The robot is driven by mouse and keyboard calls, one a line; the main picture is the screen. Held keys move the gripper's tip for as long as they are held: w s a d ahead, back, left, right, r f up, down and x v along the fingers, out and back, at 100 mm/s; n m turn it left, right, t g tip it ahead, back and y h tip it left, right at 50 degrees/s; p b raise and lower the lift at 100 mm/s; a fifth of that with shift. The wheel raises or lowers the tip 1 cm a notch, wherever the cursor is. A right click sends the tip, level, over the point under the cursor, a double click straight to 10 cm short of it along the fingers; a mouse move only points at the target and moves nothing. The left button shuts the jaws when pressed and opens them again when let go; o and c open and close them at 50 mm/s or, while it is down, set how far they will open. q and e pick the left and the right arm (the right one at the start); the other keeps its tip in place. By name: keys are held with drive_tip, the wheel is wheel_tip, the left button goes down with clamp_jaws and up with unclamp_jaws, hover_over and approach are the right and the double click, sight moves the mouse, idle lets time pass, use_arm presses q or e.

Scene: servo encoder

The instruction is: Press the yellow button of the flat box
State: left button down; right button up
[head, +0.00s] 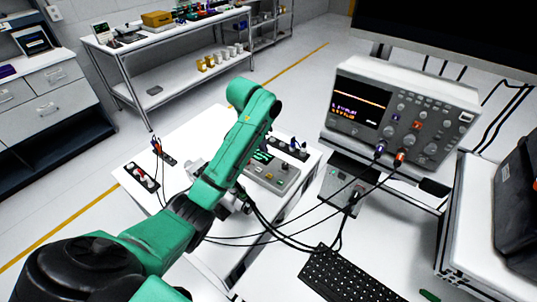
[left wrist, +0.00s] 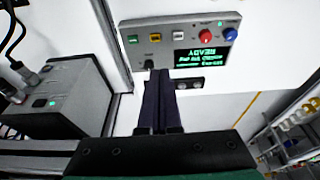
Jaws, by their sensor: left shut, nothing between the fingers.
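The flat box (left wrist: 168,48) is grey, with a lit green-text display (left wrist: 200,58) that appears upside down in the left wrist view. Its yellow button (left wrist: 153,36) sits between a green button (left wrist: 132,39) and a white one (left wrist: 180,34). My left gripper (left wrist: 160,72) is shut and empty. Its tips appear just below the yellow button in the picture, beside a black knob; I cannot tell whether they touch the box. In the head view the flat box (head: 270,174) is partly hidden by my left arm, and the fingers are hard to make out. My right gripper is out of view.
A keyboard (head: 345,277) lies in front. A small socket strip (head: 142,178) lies left of my arm.

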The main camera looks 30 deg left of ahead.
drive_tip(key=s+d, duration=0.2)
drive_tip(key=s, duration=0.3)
use_arm(q)
drive_tip(key=p, duration=0.2)
hover_over(270, 175)
drive_tip(key=s, duration=0.2)
wheel_tip(270, 175, down, 6)
drive_tip(key=x, duration=0.2)
drive_tip(key=p+x, duration=0.1)
drive_tip(key=x, duration=0.3)
drive_tip(key=shift+s+a+f, duration=0.2)
drive_tip(key=shift+s+a, duration=0.1)
drive_tip(key=shift+s, duration=0.05)
drive_tip(key=shift+f, duration=0.2)
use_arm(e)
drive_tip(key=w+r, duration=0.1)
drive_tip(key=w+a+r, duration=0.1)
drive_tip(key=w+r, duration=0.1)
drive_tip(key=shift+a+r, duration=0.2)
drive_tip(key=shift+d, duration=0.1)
